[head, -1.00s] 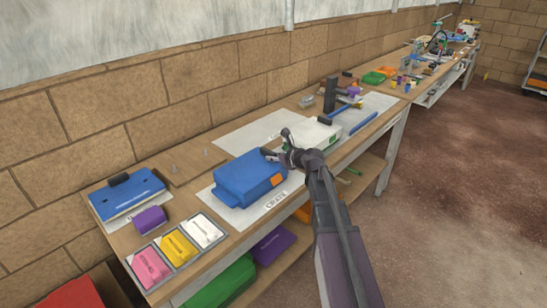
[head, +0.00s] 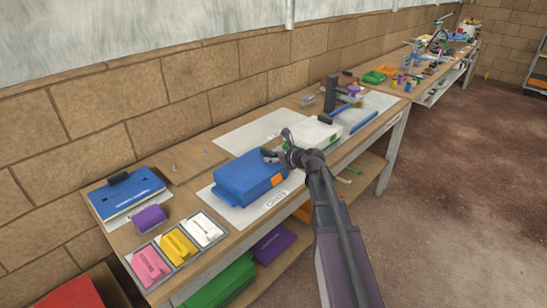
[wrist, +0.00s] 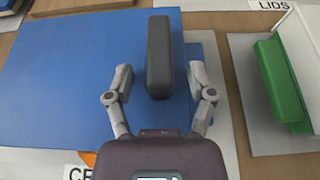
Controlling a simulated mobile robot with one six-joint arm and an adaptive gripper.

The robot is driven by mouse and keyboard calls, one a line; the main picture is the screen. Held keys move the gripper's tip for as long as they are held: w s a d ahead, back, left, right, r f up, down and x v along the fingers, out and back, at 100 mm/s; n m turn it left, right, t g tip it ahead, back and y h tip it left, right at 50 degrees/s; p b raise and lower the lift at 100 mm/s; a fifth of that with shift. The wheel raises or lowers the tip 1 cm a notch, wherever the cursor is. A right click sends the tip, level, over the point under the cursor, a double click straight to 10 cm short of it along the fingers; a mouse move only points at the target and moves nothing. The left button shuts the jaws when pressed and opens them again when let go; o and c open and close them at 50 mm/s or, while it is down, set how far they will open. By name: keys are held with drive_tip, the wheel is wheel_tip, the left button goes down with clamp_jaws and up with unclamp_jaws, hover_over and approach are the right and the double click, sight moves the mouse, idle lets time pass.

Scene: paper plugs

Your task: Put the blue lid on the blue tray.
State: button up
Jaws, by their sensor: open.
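A blue box-shaped piece with a flat top (head: 243,177) lies on a white sheet near the middle of the bench in the head view. Its broad blue top (wrist: 70,80) fills the left of the wrist view. I cannot tell whether that top is a separate lid. My gripper (head: 277,144) is open at its right end. In the wrist view, a dark upright bar (wrist: 158,55) shows between the open fingers of my gripper (wrist: 160,74), at the blue top's right edge; contact is unclear. Another flat blue piece (head: 128,198) with a black bar lies at the bench's left end.
A white box (head: 313,134) stands just right of my gripper; its green part (wrist: 280,80) shows in the wrist view. A purple piece (head: 149,218) and a compartment tray (head: 181,265) with pink, yellow and white blocks lie front left. A wall runs behind.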

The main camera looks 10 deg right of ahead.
drive_tip(key=shift+r, duration=0.15)
wheel_tip(320, 180, up, 10)
drive_tip(key=p, duration=1)
idle(0.6)
drive_tip(key=shift+s+a+f+n, duration=0.25)
drive_tip(key=shift+s+f+n, duration=0.05)
drive_tip(key=shift+s+n, duration=0.1)
drive_tip(key=s+a+f+n+g, duration=0.1)
drive_tip(key=s+n, duration=0.1)
drive_tip(key=s+a+f+n+g, duration=0.1)
drive_tip(key=s+n, duration=0.1)
drive_tip(key=n, duration=0.1)
drive_tip(key=s+f+n+g+h+p, duration=0.1)
drive_tip(key=s+n, duration=0.2)
drive_tip(key=shift+a+f+g, duration=0.1)
drive_tip(key=shift+a+g, duration=0.2)
drive_tip(key=shift+a, duration=0.1)
drive_tip(key=s+d+f+n+g+h+p, duration=0.1)
drive_tip(key=s+f+n+g+h, duration=0.1)
drive_tip(key=s+n, duration=0.8)
drive_tip(key=s+d+f+n+g+h+p, duration=0.1)
drive_tip(key=s+n+g+h, duration=0.4)
drive_tip(key=s+n, duration=0.5)
drive_tip(key=shift+s+d+f+p, duration=0.35)
drive_tip(key=shift+s+d+f, duration=0.25)
drive_tip(key=shift+s+f, duration=0.1)
